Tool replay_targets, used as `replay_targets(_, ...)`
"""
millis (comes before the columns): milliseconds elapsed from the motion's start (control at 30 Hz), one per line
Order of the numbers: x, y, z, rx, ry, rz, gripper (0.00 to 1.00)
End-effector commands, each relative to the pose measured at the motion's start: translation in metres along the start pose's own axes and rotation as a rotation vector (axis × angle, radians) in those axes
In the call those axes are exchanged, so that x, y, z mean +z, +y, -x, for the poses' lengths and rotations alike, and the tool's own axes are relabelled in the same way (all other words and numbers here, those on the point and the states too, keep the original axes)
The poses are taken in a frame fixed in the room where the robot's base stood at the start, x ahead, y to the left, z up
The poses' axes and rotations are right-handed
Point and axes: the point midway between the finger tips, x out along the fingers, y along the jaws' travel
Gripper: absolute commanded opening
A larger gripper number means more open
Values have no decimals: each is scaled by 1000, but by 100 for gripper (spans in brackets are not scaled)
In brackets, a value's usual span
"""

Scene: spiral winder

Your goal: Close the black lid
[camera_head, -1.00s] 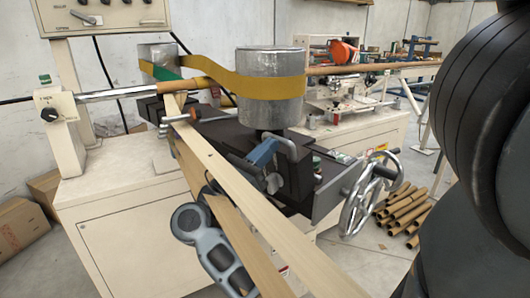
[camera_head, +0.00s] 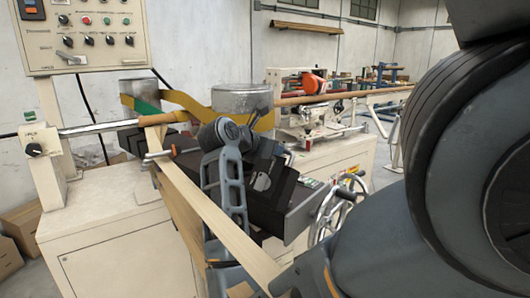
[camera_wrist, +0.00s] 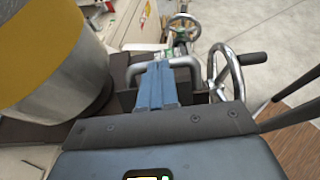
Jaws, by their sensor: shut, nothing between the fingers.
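The black lid (camera_head: 284,186) is on the dark housing in the middle of the winder, partly hidden behind my arm in the head view. It appears tilted up; its exact angle is hard to judge. In the wrist view the lid (camera_wrist: 184,76) carries a silver bar handle (camera_wrist: 188,62). My gripper (camera_wrist: 160,68) has its blue fingers together and empty, right at the handle. I cannot tell whether they touch it. In the head view my arm hides the gripper.
A metal drum (camera_head: 243,98) with a yellow belt (camera_head: 186,101) stands close beside the lid, at left in the wrist view. A chrome handwheel (camera_wrist: 224,72) is on the right. A pale strip (camera_head: 215,215) runs diagonally in front of the machine.

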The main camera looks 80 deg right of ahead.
Motion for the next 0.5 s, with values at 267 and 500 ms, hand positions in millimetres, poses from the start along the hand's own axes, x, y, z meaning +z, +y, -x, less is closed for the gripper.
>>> replay_targets(267,11,2,-46,-1,270,-7,0)
replay_targets(500,6,2,-87,0,499,-10,0)
